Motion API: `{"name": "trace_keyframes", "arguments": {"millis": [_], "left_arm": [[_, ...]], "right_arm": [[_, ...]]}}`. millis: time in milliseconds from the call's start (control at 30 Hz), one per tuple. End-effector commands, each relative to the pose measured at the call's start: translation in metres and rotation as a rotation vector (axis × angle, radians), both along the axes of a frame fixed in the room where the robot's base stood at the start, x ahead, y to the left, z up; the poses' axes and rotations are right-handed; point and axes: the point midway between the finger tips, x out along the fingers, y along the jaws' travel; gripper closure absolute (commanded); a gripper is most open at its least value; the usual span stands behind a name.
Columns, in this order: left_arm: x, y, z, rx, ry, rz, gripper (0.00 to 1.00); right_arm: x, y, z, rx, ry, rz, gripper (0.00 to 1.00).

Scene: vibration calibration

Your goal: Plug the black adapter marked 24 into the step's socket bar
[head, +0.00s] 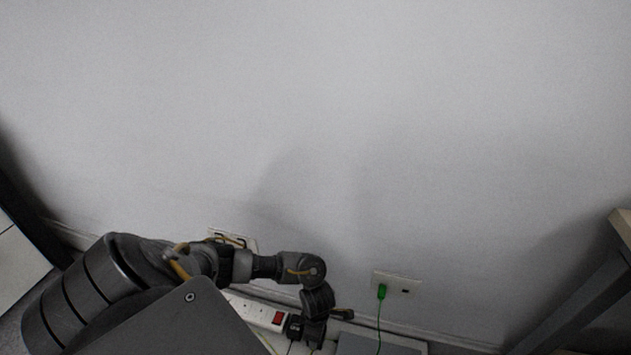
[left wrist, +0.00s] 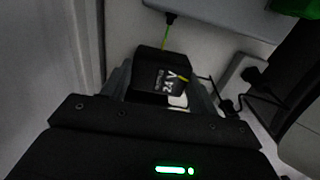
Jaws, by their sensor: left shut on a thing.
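The black adapter (left wrist: 171,76), with white "24V" lettering, sits between the fingers of my left gripper (left wrist: 160,88) in the left wrist view. My left gripper is shut on it. A small pale patch shows beside the adapter's lower edge. In the head view my left gripper (head: 313,331) is low, close to the wall, at the right end of the white socket bar (head: 246,309), which has a red switch (head: 278,318). My arm and body hide part of the bar. The adapter's prongs are hidden, and I cannot tell whether it touches a socket. My right gripper is not in view.
A wall outlet (head: 405,283) with a green plug (head: 382,292) and hanging cable is right of my gripper. Another outlet (head: 232,238) is behind my arm. A dark table leg (head: 575,310) stands at far right. Black plugs (left wrist: 251,76) and cables lie right in the wrist view.

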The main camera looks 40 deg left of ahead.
Motion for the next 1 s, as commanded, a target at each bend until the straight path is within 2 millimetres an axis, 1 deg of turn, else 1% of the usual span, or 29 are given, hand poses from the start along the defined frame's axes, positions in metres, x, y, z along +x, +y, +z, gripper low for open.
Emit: {"name": "trace_keyframes", "arguments": {"millis": [33,100,500,867,1000], "left_arm": [[0.001,0.0,0.007,0.0,-0.001,-0.001,0.62],[0.001,0.0,0.013,0.0,-0.001,-0.001,0.62],[0.0,0.001,0.045,0.001,0.0,-0.001,0.62],[0.0,0.001,0.045,0.0,0.0,0.001,0.62],[-0.005,0.007,0.048,0.002,0.001,0.008,0.62]], "right_arm": [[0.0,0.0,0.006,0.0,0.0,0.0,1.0],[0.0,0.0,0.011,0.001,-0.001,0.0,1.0],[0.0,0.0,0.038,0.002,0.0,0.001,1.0],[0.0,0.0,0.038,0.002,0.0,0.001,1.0],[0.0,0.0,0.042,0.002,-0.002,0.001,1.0]]}}
